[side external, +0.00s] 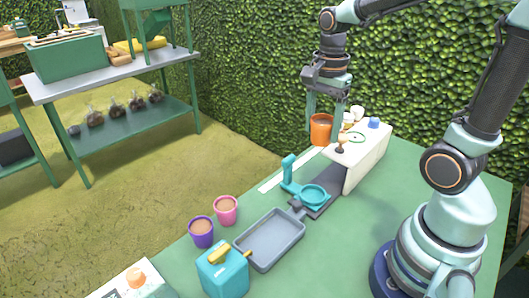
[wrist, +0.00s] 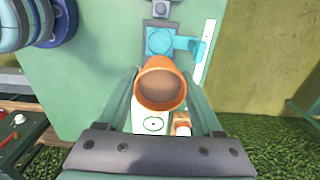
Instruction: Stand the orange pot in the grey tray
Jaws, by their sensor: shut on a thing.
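The orange pot (side external: 321,129), with brown soil in it, is between the fingers of my gripper (side external: 324,112). It hangs upright in the air beside the white stand's top. In the wrist view the orange pot (wrist: 160,84) sits between my gripper's two fingers (wrist: 160,97), which are shut on it. The grey tray (side external: 270,239) lies on the green table at the lower middle of the side view, apart from the pot, and looks empty. I cannot make out the grey tray in the wrist view.
The white stand (side external: 362,160) bears small items and a green ring mark. A teal scale-like device (side external: 305,187) stands between it and the tray. A pink pot (side external: 226,210), a purple pot (side external: 202,231) and a teal box (side external: 223,272) stand near the tray. The table's middle right is clear.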

